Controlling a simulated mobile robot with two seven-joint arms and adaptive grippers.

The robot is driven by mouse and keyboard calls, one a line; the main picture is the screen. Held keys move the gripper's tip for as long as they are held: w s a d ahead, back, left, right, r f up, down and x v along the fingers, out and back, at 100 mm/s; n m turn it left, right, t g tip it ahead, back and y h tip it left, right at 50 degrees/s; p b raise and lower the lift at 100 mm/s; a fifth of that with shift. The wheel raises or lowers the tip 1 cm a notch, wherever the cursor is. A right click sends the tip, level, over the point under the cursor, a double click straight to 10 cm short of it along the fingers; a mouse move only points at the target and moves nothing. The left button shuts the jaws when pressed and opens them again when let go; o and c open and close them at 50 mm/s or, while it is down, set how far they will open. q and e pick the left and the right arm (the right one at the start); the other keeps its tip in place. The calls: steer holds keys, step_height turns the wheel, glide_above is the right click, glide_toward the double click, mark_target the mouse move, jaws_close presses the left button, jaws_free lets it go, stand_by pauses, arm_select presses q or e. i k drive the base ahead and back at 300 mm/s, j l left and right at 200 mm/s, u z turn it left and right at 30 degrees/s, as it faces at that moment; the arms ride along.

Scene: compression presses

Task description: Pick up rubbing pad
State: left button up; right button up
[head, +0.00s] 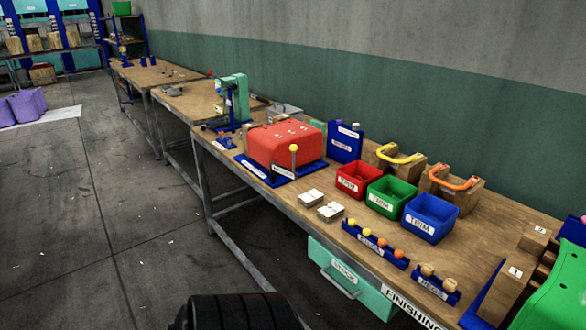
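I cannot tell for sure which thing is the rubbing pad. Two small white-topped square blocks lie side by side near the front edge of the long wooden bench, one farther (311,197) and one nearer (330,211). Two wooden blocks stand behind the bins, one with a yellow handle (400,158) and one with an orange handle (455,183). Their labels are too small to read. Neither of my grippers is in view.
The bench (290,229) also carries a red block (285,143) on a blue base and red (361,180), green (391,197) and blue (430,218) bins. Blue racks (375,246) of small knobs line its front. A green drawer (350,278) hangs below. The floor at left is mostly clear.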

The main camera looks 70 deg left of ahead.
mark_target(328, 214)
steer(key=u, duration=1.9)
